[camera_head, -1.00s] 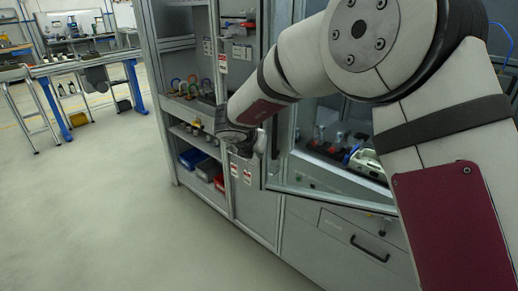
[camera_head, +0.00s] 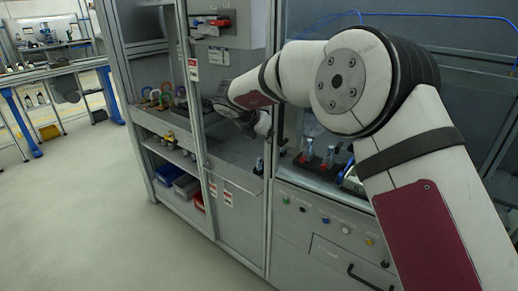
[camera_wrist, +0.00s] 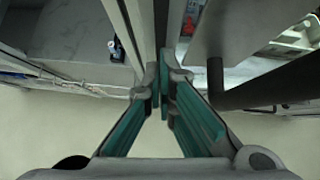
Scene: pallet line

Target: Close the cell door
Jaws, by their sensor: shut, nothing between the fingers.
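The cell door, a glazed panel in a grey metal frame (camera_head: 275,55), is at the front of the cell just right of my gripper. I cannot tell whether it sits flush, as my arm covers much of it. My gripper (camera_head: 262,126) is small and partly hidden beyond my wrist, close to the upright frame. In the wrist view my gripper (camera_wrist: 161,82) has its teal-lined fingers together with nothing between them. The fingertips are beside a pale upright profile (camera_wrist: 131,40). A dark bar handle (camera_wrist: 270,82) lies to their right, outside the fingers.
A button panel (camera_head: 345,229) and a drawer handle (camera_head: 372,280) are below the cell opening. Shelves with padlocks (camera_head: 160,98) and blue and red bins (camera_head: 187,188) stand left. A workbench (camera_head: 50,72) is farther back. The floor (camera_head: 80,220) at left is clear.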

